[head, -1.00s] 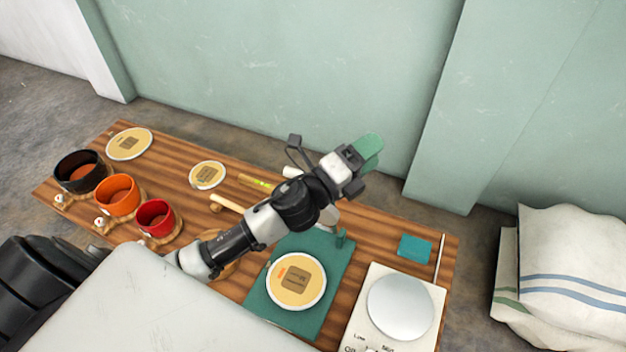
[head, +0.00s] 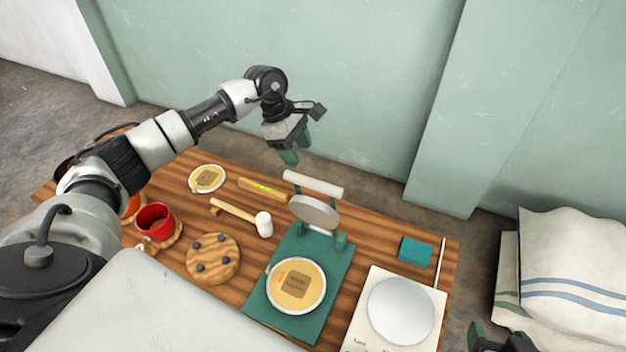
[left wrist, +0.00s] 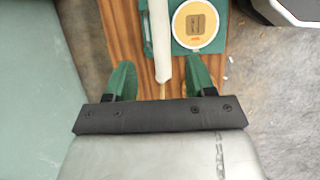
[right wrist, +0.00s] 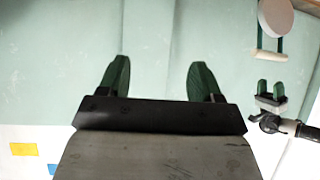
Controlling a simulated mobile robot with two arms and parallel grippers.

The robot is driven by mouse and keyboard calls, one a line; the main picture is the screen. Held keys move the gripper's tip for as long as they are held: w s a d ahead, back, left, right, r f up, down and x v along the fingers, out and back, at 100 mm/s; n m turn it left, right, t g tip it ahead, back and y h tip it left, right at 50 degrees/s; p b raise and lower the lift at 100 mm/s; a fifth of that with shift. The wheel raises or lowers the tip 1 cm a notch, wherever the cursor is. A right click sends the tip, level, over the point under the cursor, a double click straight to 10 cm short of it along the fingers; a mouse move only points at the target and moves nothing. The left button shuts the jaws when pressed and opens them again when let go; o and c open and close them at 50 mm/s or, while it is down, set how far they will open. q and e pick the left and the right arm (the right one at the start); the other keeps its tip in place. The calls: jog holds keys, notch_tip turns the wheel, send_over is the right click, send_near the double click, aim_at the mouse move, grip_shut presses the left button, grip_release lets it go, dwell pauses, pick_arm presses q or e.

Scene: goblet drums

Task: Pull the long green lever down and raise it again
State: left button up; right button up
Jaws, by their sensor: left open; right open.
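The green press (head: 318,255) stands on the table with a round drum head (head: 296,284) on its base. Its grey round plate (head: 314,211) is raised and tilted. The lever's long white handle bar (head: 313,184) is up, above and behind the plate; green arms show beneath it. My left gripper (head: 296,149) is open and empty above the handle bar, pointing down. In the left wrist view, the handle bar (left wrist: 160,40) lies ahead between the lines of its green fingers, apart from them. My right gripper (head: 497,338) is open at the lower right, far from the press.
A mallet (head: 264,224), a wooden disc with dark knobs (head: 213,258) and a red cup (head: 155,221) lie left of the press. A white scale (head: 400,308) and a teal block (head: 416,251) are to its right. The wall (head: 370,90) rises behind the table.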

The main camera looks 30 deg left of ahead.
aim_at(313, 180)
pick_arm(q)
jog(key=b+x, duration=0.1)
jog(key=x, duration=0.8)
jog(key=shift+d+b, duration=0.1)
jog(key=shift+b, duration=0.3)
jog(key=shift+d+f, duration=0.2)
jog(key=shift+f, duration=0.25)
pick_arm(e)
jog(key=w+a+r+t+y, duration=0.1)
jog(key=w+a+r+t, duration=0.1)
jog(key=r+t, duration=0.3)
jog(key=shift+w+r+t+y, duration=0.3)
jog(key=shift+w+r+y, duration=0.1)
jog(key=shift+w, duration=0.45)
pick_arm(q)
grip_shut()
pick_arm(e)
jog(key=shift+f, duration=0.1)
